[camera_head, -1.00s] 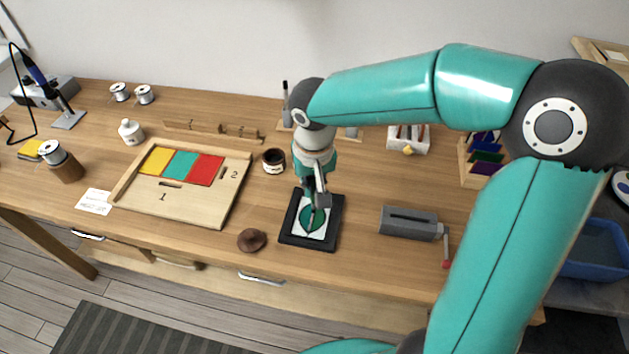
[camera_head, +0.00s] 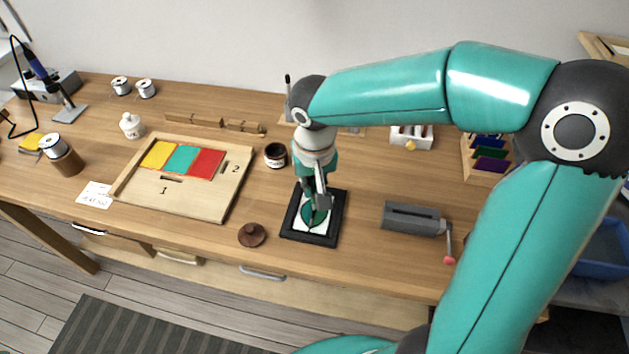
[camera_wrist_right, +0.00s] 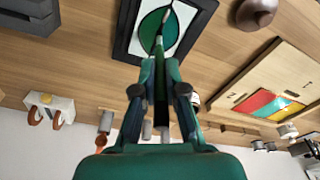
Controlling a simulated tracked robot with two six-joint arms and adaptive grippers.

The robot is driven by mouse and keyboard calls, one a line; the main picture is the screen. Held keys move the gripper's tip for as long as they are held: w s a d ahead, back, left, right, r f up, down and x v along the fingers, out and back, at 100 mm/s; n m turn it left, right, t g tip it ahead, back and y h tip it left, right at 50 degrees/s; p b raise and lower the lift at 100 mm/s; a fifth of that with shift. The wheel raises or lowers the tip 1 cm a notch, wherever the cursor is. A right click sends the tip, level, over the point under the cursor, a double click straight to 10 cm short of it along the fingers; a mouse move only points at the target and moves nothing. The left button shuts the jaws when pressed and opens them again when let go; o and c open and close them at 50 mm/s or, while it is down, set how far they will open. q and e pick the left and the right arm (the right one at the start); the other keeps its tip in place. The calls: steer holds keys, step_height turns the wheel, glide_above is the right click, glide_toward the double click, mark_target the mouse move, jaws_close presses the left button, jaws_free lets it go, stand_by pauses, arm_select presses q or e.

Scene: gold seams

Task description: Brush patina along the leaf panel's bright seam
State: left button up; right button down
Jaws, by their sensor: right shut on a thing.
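The leaf panel (camera_head: 307,212), a green leaf on white, lies in a black tray (camera_head: 310,239) at the front middle of the bench. It also shows in the right wrist view (camera_wrist_right: 182,28). My right gripper (camera_head: 322,198) is shut on a slim dark brush (camera_wrist_right: 160,72) and points down over the panel. The brush tip is at the leaf's midline; I cannot tell whether it touches. The seam's brightness is too small to judge. A dark open jar (camera_head: 275,155) with a label stands behind and left of the tray. My left gripper is out of view.
A brown knobbed lid (camera_head: 252,235) lies left of the tray. A wooden board (camera_head: 205,202) with yellow, teal and red panels lies further left. A grey cranked device (camera_head: 412,218) stands right. Bare bench lies between the tray and this device.

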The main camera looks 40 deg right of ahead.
steer(key=shift+s+a+f+b, duration=0.1)
steer(key=shift+s+a+b, duration=0.55)
steer(key=shift+s+a, duration=0.55)
stand_by(0.8)
steer(key=shift+w+a, duration=0.1)
step_height(320, 180, up, 6)
steer(key=p, duration=0.4)
steer(key=shift+p, duration=0.35)
stand_by(0.5)
